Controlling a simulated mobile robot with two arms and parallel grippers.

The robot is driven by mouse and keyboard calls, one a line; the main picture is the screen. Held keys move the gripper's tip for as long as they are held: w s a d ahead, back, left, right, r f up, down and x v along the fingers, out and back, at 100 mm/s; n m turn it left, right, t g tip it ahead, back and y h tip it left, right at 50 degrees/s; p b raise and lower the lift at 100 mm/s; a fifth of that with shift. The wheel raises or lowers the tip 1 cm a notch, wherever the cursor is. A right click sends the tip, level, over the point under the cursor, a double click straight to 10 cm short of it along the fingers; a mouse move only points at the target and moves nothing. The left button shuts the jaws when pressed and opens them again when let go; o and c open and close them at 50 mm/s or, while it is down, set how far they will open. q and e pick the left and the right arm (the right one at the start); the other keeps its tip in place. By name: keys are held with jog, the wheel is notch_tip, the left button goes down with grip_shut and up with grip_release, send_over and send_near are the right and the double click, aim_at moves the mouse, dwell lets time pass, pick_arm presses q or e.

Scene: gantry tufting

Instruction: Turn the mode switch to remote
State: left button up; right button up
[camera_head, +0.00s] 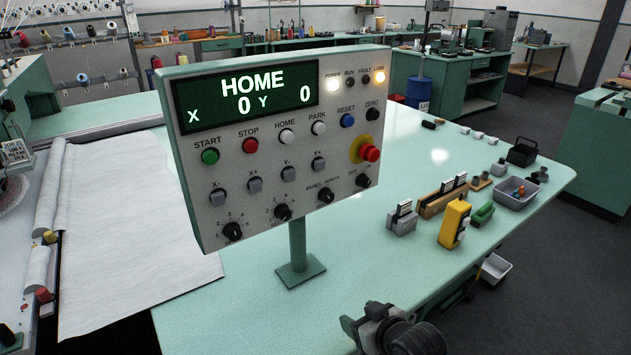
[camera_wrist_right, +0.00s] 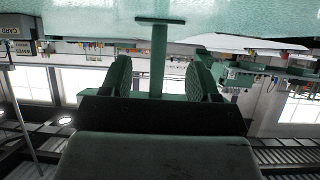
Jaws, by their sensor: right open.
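The control panel (camera_head: 280,140) stands tilted on a green post and its display reads HOME, X 0, Y 0. The mode switch (camera_head: 326,195) is a small black knob in the lower row, under a small label that seems to read PANEL and REMOTE. Its pointer direction is too small to tell. My right gripper (camera_head: 372,326) is low at the bottom edge, below and apart from the panel. In the right wrist view its two fingers (camera_wrist_right: 160,80) are spread with nothing held between them; the post (camera_wrist_right: 158,55) shows beyond. My left gripper is not in view.
Other black knobs (camera_head: 283,212) and a red emergency button (camera_head: 370,153) sit close to the switch. A yellow device (camera_head: 454,224), a grey bin (camera_head: 515,194) and small blocks stand on the green bench (camera_head: 440,145) at right. White cloth (camera_head: 125,230) lies at left.

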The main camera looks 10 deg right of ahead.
jog(key=w+d+r+t+y, duration=0.1)
jog(key=w+r+t+y, duration=0.15)
jog(key=w+r, duration=0.65)
jog(key=t, duration=0.3)
send_near(330, 198)
jog(key=shift+n, duration=0.4)
jog(key=p+x, duration=0.1)
jog(key=x, duration=0.7)
jog(key=shift+w+r, duration=0.1)
jog(key=shift+w, duration=0.2)
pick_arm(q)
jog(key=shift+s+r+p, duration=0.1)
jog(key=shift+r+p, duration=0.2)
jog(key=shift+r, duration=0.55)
pick_arm(e)
jog(key=shift+w+a, duration=0.3)
jog(key=shift+w, duration=0.3)
jog(key=shift+c, duration=0.3)
jog(key=c, duration=0.8)
jog(key=shift+c, duration=0.2)
